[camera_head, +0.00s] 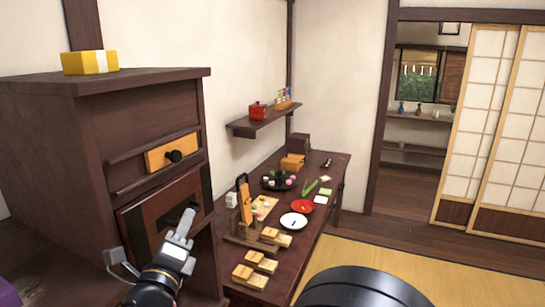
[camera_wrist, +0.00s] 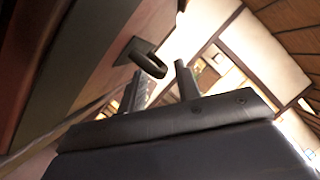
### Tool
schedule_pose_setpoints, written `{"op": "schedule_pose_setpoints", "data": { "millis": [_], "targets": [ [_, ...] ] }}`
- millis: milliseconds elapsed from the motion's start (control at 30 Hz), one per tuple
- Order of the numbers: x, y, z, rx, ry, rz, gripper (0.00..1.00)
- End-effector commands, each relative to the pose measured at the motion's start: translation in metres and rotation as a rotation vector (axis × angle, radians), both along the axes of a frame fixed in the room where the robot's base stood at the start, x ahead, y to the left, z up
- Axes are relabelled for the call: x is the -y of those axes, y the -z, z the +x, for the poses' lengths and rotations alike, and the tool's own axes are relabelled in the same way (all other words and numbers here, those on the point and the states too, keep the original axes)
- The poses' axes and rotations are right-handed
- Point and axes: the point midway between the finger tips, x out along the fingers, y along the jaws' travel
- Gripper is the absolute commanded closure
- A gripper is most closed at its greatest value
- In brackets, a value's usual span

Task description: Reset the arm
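My gripper (camera_head: 187,222) is at the lower left of the head view, in front of the dark wooden cabinet (camera_head: 55,140) and pointing up. It overlaps the cabinet's lower framed panel (camera_head: 140,222) in the picture; I cannot tell whether it touches it. In the wrist view my gripper (camera_wrist: 160,78) has its two fingers apart, with nothing seen held between them. A dark curved handle (camera_wrist: 152,62) on the surface at left shows close to the left fingertip; contact is unclear.
The cabinet has an orange drawer front (camera_head: 170,152) with a black knob, and a yellow box (camera_head: 90,62) on top. A long dark table (camera_head: 330,178) with dishes and wooden blocks stands right of it. A wall shelf (camera_head: 262,122) hangs above. Tatami floor (camera_head: 440,275) is open at right.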

Motion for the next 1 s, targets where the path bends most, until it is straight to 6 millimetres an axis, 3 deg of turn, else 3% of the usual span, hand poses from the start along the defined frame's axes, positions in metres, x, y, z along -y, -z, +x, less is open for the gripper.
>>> {"op": "schedule_pose_setpoints", "data": {
  "millis": [100,167,500,1000],
  "targets": [
    [0.003,-0.008,0.025,0.000,0.005,-0.001,0.68],
    [0.005,-0.010,0.031,-0.002,0.003,-0.002,0.68],
    [0.033,-0.007,0.017,-0.001,0.001,-0.002,0.68],
    [0.033,-0.005,0.016,0.001,0.002,0.000,0.68]
  ]
}}
